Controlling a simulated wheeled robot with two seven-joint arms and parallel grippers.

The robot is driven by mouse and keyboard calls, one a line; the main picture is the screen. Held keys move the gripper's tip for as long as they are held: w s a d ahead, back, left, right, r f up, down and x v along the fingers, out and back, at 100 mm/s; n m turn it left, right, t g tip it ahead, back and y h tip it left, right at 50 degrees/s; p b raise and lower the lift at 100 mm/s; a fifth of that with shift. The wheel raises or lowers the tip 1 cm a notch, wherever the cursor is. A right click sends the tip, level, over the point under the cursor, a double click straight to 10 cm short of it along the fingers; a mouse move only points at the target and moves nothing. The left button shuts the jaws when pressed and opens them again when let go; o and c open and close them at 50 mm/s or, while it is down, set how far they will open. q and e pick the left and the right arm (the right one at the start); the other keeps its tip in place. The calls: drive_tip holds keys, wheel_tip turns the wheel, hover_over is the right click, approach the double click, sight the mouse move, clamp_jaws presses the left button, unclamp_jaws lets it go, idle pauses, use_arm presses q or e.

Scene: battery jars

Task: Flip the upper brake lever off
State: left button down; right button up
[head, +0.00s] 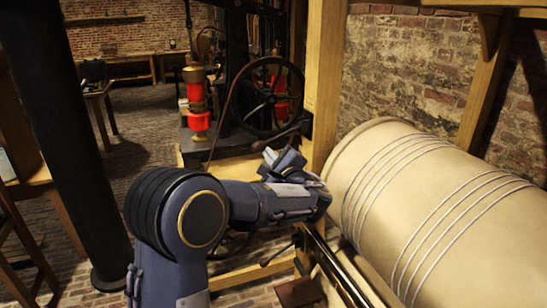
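My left arm reaches in from the bottom, bends at a large round joint and runs right to the near end of the big cream drum (435,210). The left gripper (283,160) shows small and partly folded behind my wrist, beside a wooden post; I cannot make out a gap between its fingers or anything held. A thin dark lever (280,252) with a knob at its lower left end slants out below my forearm, by the wooden frame. I cannot tell if it is the upper brake lever; another lever may be hidden behind my arm. My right gripper is not in view.
A wooden post (325,80) rises just behind my wrist. A dark spoked wheel (268,100) and red machine parts (198,105) stand behind. A black column (70,150) is at left. A dark rail (340,268) runs below the drum. Brick floor is open at left centre.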

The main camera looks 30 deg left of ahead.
use_arm(q)
wheel_tip(320, 180, up, 10)
drive_tip(key=m+p, duration=0.6)
drive_tip(key=shift+s+a+f+m+t, duration=0.25)
drive_tip(key=shift+s+a+m+t, duration=0.1)
drive_tip(key=shift+m+t, duration=0.05)
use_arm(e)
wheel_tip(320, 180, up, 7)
use_arm(q)
drive_tip(key=shift+r, duration=0.1)
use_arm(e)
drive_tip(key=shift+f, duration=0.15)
use_arm(q)
drive_tip(key=s+d+f+b, duration=0.5)
drive_tip(key=s+d, duration=0.1)
drive_tip(key=d, duration=0.2)
drive_tip(key=shift+s+d, duration=0.25)
drive_tip(key=shift+d, duration=0.05)
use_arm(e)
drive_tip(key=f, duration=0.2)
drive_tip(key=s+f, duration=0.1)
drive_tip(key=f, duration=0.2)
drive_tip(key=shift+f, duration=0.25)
